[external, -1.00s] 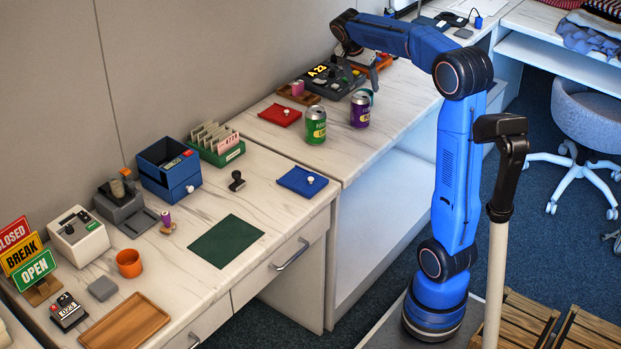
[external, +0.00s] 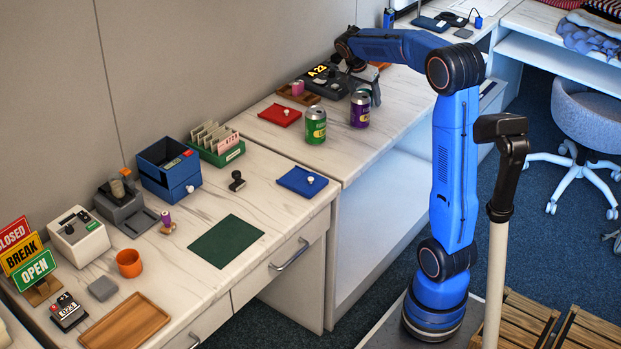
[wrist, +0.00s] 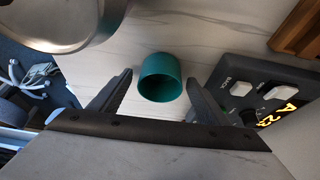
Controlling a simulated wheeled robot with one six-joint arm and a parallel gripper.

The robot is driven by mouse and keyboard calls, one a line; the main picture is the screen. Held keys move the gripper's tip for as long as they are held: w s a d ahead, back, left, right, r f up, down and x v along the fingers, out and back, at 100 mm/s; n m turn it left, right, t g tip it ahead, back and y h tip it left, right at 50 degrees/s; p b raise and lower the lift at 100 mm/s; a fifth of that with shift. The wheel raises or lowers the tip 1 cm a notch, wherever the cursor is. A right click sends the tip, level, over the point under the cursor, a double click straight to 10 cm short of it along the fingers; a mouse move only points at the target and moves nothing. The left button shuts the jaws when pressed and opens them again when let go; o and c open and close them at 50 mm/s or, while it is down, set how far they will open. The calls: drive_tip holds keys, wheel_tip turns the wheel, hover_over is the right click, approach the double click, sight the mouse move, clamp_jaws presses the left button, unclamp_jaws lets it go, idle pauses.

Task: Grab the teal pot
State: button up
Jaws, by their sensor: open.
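The teal pot (wrist: 160,78) is a small round cup on the marbled counter, in the middle of the wrist view. My gripper (wrist: 157,85) is open, with one finger on each side of the pot in that picture. I see no finger clearly touching it. In the external view, my gripper (external: 366,78) is low over the far part of the counter. A little teal of the pot (external: 376,92) shows there, mostly hidden behind my gripper and the purple can.
A purple can (external: 360,109) and a green can (external: 316,125) stand close by. A dark button console (external: 325,82) with a lit display is beside the pot; it also shows at right in the wrist view (wrist: 262,90). A metal can top (wrist: 65,20) fills the wrist view's upper left.

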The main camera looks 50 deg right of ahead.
drive_tip(key=c, duration=1.1)
drive_tip(key=shift+c, duration=0.2)
